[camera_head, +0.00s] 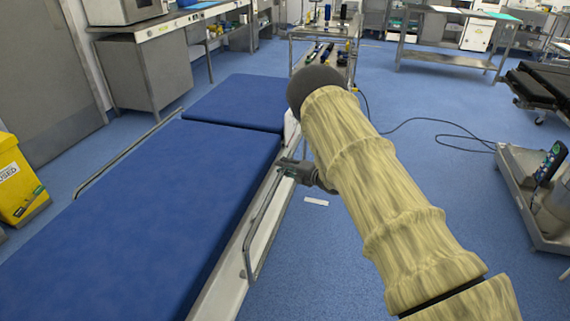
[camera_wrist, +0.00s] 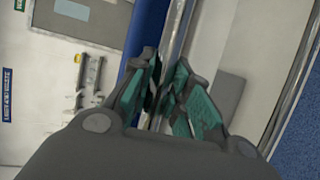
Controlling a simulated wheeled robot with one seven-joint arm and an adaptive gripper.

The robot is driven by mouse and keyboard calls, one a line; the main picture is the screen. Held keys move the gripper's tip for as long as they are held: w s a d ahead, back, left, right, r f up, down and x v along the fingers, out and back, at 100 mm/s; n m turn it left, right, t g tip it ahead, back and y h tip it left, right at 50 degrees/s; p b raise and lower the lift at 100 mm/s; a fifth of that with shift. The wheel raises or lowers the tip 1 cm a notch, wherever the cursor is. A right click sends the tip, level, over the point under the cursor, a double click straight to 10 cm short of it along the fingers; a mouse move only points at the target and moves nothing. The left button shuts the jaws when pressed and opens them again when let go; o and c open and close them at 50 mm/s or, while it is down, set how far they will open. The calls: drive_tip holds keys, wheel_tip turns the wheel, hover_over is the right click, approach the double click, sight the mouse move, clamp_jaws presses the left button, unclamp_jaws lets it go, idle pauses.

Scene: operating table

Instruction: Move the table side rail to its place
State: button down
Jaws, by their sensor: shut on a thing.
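The operating table (camera_head: 180,190) has a blue padded top in two sections. A thin metal side rail (camera_head: 262,228) runs along its right side, beside the pale table frame and below the pad's top. My gripper (camera_head: 288,166) is at the far end of this rail, reaching in from the right. In the wrist view the shiny rail (camera_wrist: 180,38) passes between the green-padded fingers of my gripper (camera_wrist: 162,88), which are shut on it. The exact contact is partly hidden by the fingers.
Another rail (camera_head: 125,158) lies along the table's left side. A yellow bin (camera_head: 18,185) stands at the left. A metal trolley (camera_head: 325,55) stands beyond the table's far end. A grey wheeled unit (camera_head: 535,195) with a cable is at the right. Blue floor lies open between.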

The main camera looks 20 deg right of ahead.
drive_tip(key=shift+s+f, duration=0.15)
drive_tip(key=shift+f, duration=0.2)
drive_tip(key=c, duration=1.3)
unclamp_jaws()
drive_tip(key=shift+f, duration=0.1)
drive_tip(key=shift+r, duration=0.2)
drive_tip(key=v, duration=1.2)
